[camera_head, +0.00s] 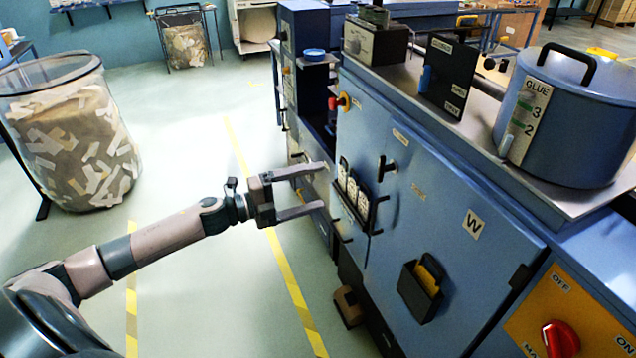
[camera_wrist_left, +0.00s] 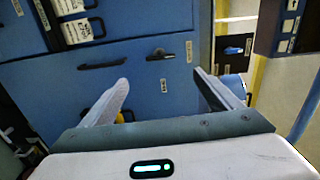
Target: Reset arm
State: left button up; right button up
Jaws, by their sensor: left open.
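My left gripper (camera_head: 308,192) is open and empty, stretched out over the floor in front of the blue machine cabinet (camera_head: 420,230). In the left wrist view its two fingers (camera_wrist_left: 165,85) stand wide apart, with the blue cabinet front (camera_wrist_left: 140,65) beyond them. A black handle (camera_wrist_left: 160,55) on that front shows between and past the fingers; nothing is held. My right gripper does not show in either view.
A clear bin of paper scraps (camera_head: 70,135) stands at the left. A blue glue pot (camera_head: 570,115) sits on the cabinet top at the right. A red knob (camera_head: 560,338) is at the lower right. Pale floor with yellow-striped lines (camera_head: 290,275) lies open left of the cabinet.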

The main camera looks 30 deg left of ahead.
pick_arm(q)
jog(key=shift+f, duration=0.1)
